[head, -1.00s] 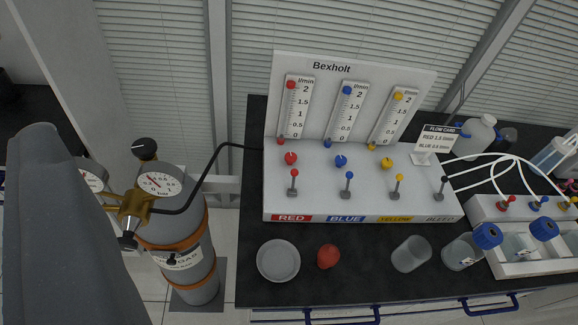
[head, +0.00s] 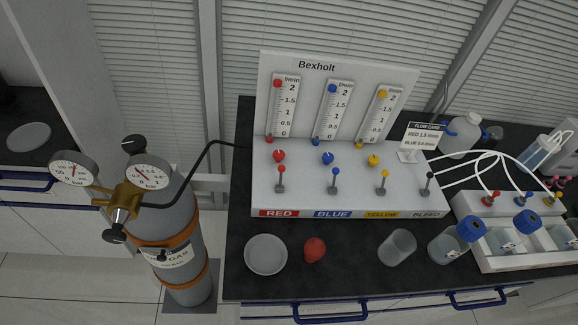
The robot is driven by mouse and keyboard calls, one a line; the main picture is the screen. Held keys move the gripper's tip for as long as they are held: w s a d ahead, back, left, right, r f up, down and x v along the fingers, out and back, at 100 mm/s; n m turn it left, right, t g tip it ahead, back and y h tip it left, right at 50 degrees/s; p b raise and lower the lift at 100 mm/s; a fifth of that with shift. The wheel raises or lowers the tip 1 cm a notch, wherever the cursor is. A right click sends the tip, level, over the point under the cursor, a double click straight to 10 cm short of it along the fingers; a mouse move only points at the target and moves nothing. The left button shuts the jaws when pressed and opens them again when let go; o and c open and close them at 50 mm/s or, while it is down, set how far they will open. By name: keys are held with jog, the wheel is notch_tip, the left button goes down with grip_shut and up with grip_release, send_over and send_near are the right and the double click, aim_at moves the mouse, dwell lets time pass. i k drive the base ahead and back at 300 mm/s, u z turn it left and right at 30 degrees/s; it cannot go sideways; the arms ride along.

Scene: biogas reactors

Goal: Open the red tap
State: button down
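The Bexholt flow panel (head: 345,200) stands on the black bench. Above its RED label (head: 279,213) is a small lever with a red tip (head: 280,178), standing about upright. A round red knob (head: 278,156) sits just behind it, below the red flow tube (head: 284,107). Which of these is the tap I cannot tell for certain. Blue and yellow columns have matching levers, and a dark-tipped lever (head: 428,184) stands at BLEED. My gripper is not in view.
A gas cylinder (head: 175,225) with two gauges stands left of the bench; a black hose runs from it to the panel. A white dish (head: 266,254), a red lump (head: 314,250) and a clear beaker (head: 398,247) lie before the panel. Bottles stand at right.

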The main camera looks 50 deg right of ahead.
aim_at(281, 169)
jog(key=k, duration=1.15)
jog(key=u, duration=0.15)
jog(key=i, duration=1.45)
jog(key=z, duration=0.9)
jog(key=i, duration=0.55)
jog(key=z, duration=0.45)
